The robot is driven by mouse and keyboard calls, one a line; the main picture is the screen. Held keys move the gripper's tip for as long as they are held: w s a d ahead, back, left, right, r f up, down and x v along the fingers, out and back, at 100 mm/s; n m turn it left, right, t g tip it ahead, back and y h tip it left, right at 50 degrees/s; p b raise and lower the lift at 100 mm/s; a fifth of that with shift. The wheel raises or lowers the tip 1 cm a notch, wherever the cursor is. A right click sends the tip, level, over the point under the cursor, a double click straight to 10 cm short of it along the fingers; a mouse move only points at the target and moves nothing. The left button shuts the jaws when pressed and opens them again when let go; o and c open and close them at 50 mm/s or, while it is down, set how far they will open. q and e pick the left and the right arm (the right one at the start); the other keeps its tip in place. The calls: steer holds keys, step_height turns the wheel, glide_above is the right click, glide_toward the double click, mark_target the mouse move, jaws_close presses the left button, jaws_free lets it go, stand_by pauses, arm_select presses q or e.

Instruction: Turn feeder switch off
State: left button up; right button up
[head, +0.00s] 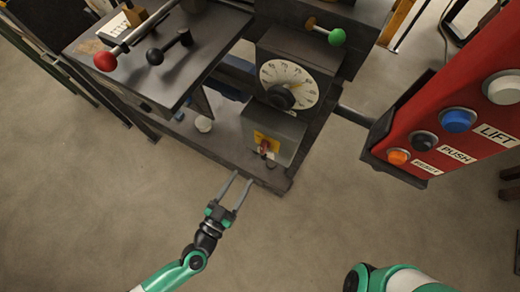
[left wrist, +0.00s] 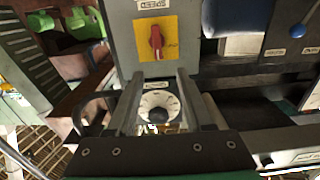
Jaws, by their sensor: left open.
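The feeder switch (head: 264,147) is a small red knob on a yellow plate, on the front of a grey box below a white dial. In the left wrist view the red knob (left wrist: 156,42) stands lengthwise up and down in the picture on its yellow plate (left wrist: 172,28). My left gripper (head: 244,177) is open and empty, just in front of and left of the box, apart from the switch. In the wrist view its fingertips (left wrist: 160,75) point toward the switch with clear space between them. My right arm shows at the bottom right; its gripper is out of view.
The white dial (head: 289,84) with a black knob sits above the switch. A red button panel (head: 455,115) juts in at the right. A dark bench with red-tipped (head: 105,61) and black-tipped levers stands upper left. A green-tipped lever (head: 337,37) is above. The floor in front is clear.

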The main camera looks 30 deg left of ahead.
mark_target(262, 148)
arm_select(q)
steer(key=w, duration=0.4)
steer(key=w+b, duration=0.1)
steer(key=w, duration=0.7)
steer(key=shift+d+r+b, duration=0.1)
steer(key=shift+d+b, duration=0.2)
steer(key=shift+d, duration=0.1)
jaws_close()
